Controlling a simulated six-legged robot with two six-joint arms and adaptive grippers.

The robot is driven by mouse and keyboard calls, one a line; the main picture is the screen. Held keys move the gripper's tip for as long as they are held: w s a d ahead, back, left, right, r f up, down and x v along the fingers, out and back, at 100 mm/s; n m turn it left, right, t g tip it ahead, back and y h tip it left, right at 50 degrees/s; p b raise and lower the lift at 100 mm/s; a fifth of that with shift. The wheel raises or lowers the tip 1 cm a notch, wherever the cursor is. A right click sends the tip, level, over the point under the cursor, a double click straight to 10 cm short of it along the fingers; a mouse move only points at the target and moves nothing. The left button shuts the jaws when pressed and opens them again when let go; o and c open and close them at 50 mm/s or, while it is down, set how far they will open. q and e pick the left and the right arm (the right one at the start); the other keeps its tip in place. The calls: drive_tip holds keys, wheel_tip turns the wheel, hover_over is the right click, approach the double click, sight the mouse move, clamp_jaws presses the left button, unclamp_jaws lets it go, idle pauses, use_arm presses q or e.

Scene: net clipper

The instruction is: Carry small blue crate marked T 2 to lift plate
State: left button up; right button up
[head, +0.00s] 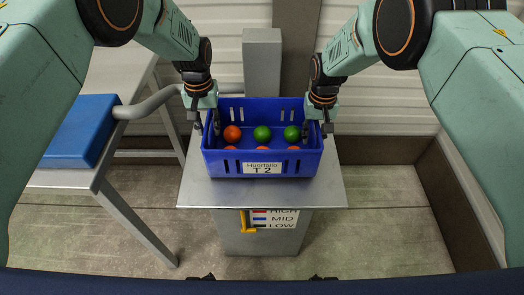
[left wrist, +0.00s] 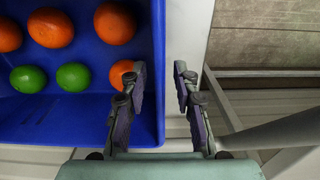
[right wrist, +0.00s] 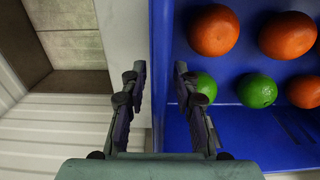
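The small blue crate (head: 215,163) marked T 2 appears to sit upright on the grey lift plate (head: 325,190) in the head view. It holds several orange and green fruits. My left gripper (head: 207,128) is at its left wall, and my right gripper (head: 317,129) is at its right wall. In the left wrist view the open fingers (left wrist: 160,84) stand on either side of the crate wall (left wrist: 159,60), with gaps. In the right wrist view the open fingers (right wrist: 160,84) likewise straddle the other wall (right wrist: 159,40).
The lift's pedestal carries a HIGH, MID, LOW label (head: 275,218) and a yellow lever (head: 245,222). A grey column (head: 262,60) rises behind the plate. A table with a blue box (head: 80,130) stands at left. The floor at right (head: 380,240) is clear.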

use_arm(q)
wheel_tip(320, 180, up, 8)
drive_tip(key=shift+r, duration=0.15)
use_arm(e)
drive_tip(key=shift+r, duration=0.1)
wheel_tip(320, 180, up, 12)
drive_tip(key=shift+f, duration=0.1)
idle(0.3)
use_arm(q)
drive_tip(key=shift+s, duration=0.1)
use_arm(e)
drive_tip(key=shift+s, duration=0.1)
idle(0.3)
